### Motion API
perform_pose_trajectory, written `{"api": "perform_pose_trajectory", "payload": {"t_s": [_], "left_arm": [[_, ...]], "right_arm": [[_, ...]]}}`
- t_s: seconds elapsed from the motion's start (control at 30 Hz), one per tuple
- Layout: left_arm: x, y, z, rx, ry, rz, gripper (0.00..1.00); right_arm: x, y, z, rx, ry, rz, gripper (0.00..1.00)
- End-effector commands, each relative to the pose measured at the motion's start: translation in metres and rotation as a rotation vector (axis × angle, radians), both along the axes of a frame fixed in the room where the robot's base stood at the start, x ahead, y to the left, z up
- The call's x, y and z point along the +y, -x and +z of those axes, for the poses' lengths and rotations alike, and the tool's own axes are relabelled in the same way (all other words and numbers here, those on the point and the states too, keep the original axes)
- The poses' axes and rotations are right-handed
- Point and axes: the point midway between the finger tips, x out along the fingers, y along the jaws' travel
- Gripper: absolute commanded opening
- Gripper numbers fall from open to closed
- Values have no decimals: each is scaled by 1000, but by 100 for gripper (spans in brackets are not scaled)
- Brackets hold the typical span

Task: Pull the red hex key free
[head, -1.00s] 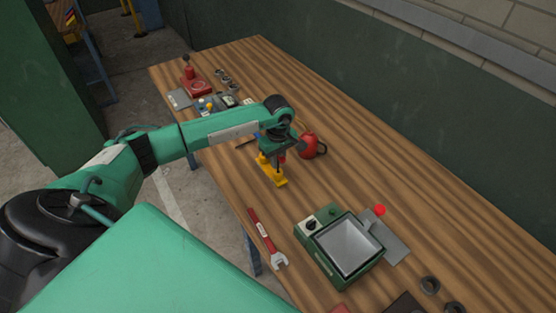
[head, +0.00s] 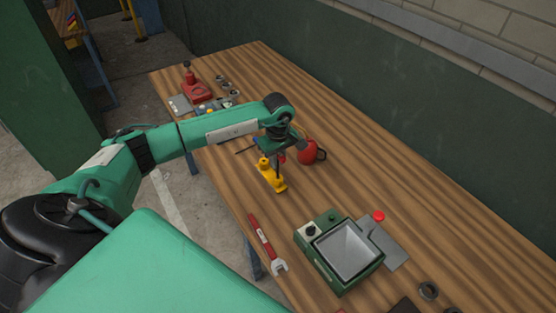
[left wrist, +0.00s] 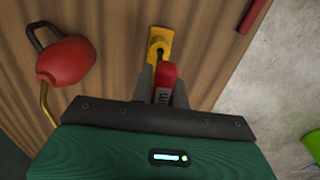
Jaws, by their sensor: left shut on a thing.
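The red hex key (left wrist: 164,78) shows in the left wrist view as a red piece with pale lettering between my fingers. My left gripper (head: 277,158) is shut on it, over the table. A yellow holder (head: 273,182) is below the gripper and also shows in the left wrist view (left wrist: 159,40), just beyond the red piece. My right gripper is not in view.
A red oil can (head: 308,151) stands close to the right of the gripper. A red-handled wrench (head: 265,243) lies near the table's front edge. A green box with a grey tray (head: 347,249) stands nearer me. Bare wooden table (head: 350,170) lies to the right.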

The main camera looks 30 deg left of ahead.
Motion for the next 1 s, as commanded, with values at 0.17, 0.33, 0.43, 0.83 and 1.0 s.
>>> {"api": "perform_pose_trajectory", "payload": {"t_s": [0.17,0.33,0.43,0.83,1.0], "left_arm": [[0,0,4,0,0,0,0],[0,0,4,0,0,0,0],[0,0,5,0,0,0,0],[0,0,30,-1,0,0,0],[0,0,44,-1,-1,0,0]], "right_arm": [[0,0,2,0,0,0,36],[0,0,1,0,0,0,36],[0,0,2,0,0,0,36],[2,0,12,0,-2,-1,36],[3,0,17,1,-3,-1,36]]}}
